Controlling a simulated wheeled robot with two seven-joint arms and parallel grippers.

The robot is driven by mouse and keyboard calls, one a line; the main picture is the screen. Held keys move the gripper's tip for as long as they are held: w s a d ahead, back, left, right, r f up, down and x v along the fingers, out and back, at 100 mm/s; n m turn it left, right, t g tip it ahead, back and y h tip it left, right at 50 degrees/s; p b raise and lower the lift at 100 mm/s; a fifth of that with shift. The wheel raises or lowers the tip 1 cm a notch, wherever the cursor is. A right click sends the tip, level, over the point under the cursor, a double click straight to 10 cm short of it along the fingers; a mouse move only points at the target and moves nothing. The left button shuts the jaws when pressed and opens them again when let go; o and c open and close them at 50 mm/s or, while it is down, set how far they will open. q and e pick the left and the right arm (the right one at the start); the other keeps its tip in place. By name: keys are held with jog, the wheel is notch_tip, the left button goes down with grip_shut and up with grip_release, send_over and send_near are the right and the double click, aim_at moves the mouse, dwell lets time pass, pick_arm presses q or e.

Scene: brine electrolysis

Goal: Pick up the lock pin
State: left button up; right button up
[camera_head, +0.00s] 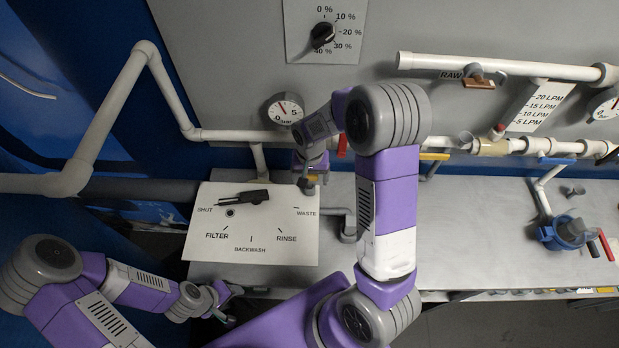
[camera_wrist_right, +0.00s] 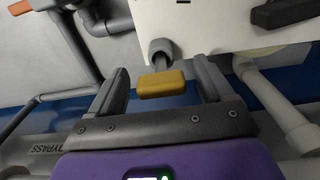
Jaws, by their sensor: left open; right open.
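A small yellow block on a grey round stem or socket, which I take for the lock pin (camera_wrist_right: 162,85), sits by the edge of the white panel in the right wrist view. Its lower end and seating are hidden. My right gripper (camera_wrist_right: 160,92) is open, with one finger on each side of the yellow block and gaps on both sides; I cannot tell whether the fingertips reach its depth. In the head view this gripper (camera_head: 309,182) points down beside the panel's upper right corner, with a bit of yellow below it. My left gripper (camera_head: 222,300) is open and empty, low at the left.
The white valve panel (camera_head: 240,243) carries a black lever (camera_head: 243,197) and a small dark hole. Pipes and a pressure gauge (camera_head: 286,108) stand close behind the right gripper. A blue-capped fitting (camera_head: 570,232) is at the far right. The grey bench (camera_head: 480,225) between is mostly clear.

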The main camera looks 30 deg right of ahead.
notch_tip(320, 180, down, 2)
jog(key=shift+f, duration=0.1)
jog(key=shift+w, duration=0.1)
jog(key=c, duration=1.1)
